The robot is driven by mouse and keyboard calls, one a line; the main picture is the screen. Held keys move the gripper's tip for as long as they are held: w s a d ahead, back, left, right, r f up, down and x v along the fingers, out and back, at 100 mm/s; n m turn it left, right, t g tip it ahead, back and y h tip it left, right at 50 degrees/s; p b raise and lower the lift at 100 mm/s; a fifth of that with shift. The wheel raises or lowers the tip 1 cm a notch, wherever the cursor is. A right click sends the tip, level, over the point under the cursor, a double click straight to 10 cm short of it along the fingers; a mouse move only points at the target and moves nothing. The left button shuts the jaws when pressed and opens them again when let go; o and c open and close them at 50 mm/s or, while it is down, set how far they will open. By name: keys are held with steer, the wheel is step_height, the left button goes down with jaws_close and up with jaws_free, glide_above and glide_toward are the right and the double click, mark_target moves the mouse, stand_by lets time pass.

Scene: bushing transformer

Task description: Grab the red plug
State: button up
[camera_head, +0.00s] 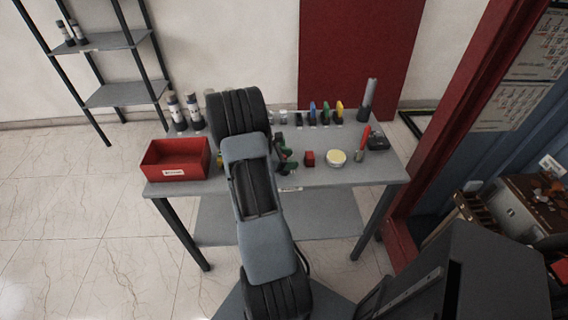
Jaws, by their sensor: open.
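A small red block-like piece (309,158) sits on the grey table, right of my arm; it is the only small red piece of this shape that I see, and I cannot tell if it is the plug. A row of small upright pieces stands along the back of the table: a blue one (312,113), a green one (326,113) and a yellow one (339,112). My arm reaches over the table's middle and hides part of its top.
The grey table (220,190) holds a red bin (175,160) at left, bottles (177,112) behind it, green-and-black tools (284,152), a round yellow-topped tin (336,158), a red-handled tool (363,140) and a tall grey cylinder (367,100). A dark cabinet stands at lower right.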

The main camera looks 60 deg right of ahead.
steer(key=shift+c, duration=0.3)
steer(key=c, duration=0.9)
steer(key=shift+r, duration=0.1)
steer(key=shift+c, duration=0.2)
